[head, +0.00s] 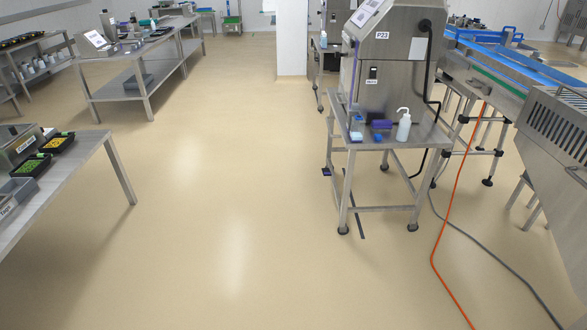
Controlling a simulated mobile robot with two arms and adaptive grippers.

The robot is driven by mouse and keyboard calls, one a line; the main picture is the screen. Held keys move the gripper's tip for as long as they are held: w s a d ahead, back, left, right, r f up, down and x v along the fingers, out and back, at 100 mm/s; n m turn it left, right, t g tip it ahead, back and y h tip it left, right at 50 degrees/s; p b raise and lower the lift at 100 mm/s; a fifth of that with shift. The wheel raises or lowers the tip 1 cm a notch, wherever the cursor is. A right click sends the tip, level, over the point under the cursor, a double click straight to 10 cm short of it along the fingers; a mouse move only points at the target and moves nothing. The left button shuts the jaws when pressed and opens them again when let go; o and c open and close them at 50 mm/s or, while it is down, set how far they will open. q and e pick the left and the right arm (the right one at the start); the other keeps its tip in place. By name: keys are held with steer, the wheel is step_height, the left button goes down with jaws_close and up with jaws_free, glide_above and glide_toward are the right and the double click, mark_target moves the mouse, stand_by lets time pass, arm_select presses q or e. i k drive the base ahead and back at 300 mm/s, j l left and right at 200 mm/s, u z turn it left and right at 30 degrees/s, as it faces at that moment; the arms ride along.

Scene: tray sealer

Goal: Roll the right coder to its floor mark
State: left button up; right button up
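A steel machine labelled P23 (385,75) stands on a steel frame cart (385,208) with dark casters, right of centre. It looks like the coder, but I cannot read that name on it. A thin dark strip (361,225) lies on the floor at the cart's front left leg, partly hidden by the frame; I cannot tell whether it is the floor mark. Neither of my grippers is in view.
A white bottle (403,127) and small blue items stand on the cart's shelf. An orange cable (447,225) and a grey cable (489,255) cross the floor at right, beside a conveyor (500,75). A steel table (75,160) stands left. The middle floor is clear.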

mark_target(402, 39)
steer(key=i+j+z, duration=0.1)
steer(key=i+z, duration=0.15)
steer(key=i+j+z, duration=0.2)
steer(key=i, duration=0.25)
steer(key=i+l, duration=0.15)
steer(key=i, duration=0.55)
